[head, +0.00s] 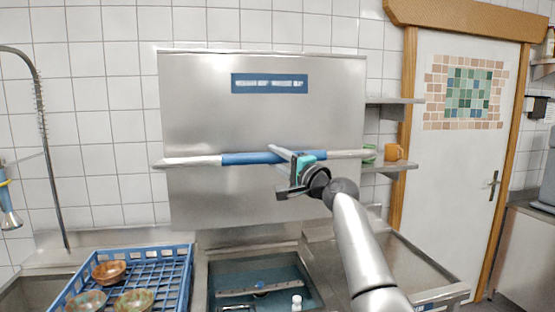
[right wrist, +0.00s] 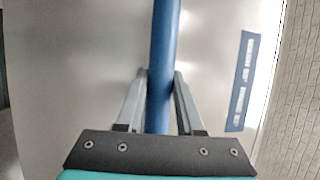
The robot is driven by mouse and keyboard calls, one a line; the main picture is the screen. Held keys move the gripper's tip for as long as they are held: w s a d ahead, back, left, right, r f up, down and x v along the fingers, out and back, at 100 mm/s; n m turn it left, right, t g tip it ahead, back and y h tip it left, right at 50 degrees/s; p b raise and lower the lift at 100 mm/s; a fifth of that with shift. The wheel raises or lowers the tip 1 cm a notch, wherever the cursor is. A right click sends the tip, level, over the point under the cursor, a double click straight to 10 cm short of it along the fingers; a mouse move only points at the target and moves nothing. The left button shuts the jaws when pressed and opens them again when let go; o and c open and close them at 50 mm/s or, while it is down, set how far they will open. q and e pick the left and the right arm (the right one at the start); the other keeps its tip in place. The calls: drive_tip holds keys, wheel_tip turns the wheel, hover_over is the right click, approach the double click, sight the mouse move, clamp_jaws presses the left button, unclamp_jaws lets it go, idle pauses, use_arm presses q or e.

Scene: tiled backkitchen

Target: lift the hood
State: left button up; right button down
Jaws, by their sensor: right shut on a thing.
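The hood (head: 205,110) is a large steel box front with a blue label panel near its top. A horizontal bar handle (head: 245,158) with a blue middle section and pale ends runs across its lower half. My right gripper (head: 282,155) is at the blue section, right of its middle, and is shut on it. In the right wrist view the blue bar (right wrist: 163,60) runs between the two fingers (right wrist: 160,90), and the label panel shows at the right. The hood stands raised above an open wash basin (head: 262,278). My left gripper is not in view.
A blue dish rack (head: 178,262) with several bowls stands left of the basin. A spray hose (head: 40,100) hangs at the far left. Shelves with an orange mug (head: 394,152) are right of the hood, beside a white door (head: 450,180). A steel counter (head: 420,268) lies at lower right.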

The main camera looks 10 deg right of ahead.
wheel_tip(320, 180, up, 2)
drive_tip(key=shift+s+d+r+t, duration=0.1)
drive_tip(key=shift+d+t, duration=0.05)
drive_tip(key=shift+t, duration=0.15)
drive_tip(key=c, duration=0.9)
unclamp_jaws()
drive_tip(key=o, duration=0.3)
drive_tip(key=shift+w+f, duration=0.25)
drive_tip(key=shift+w, duration=0.05)
drive_tip(key=shift+o, duration=0.2)
drive_tip(key=shift+f, duration=0.1)
drive_tip(key=shift+s+f, duration=0.1)
drive_tip(key=shift+f, duration=0.05)
drive_tip(key=b+v, duration=0.3)
drive_tip(key=v, duration=1.2)
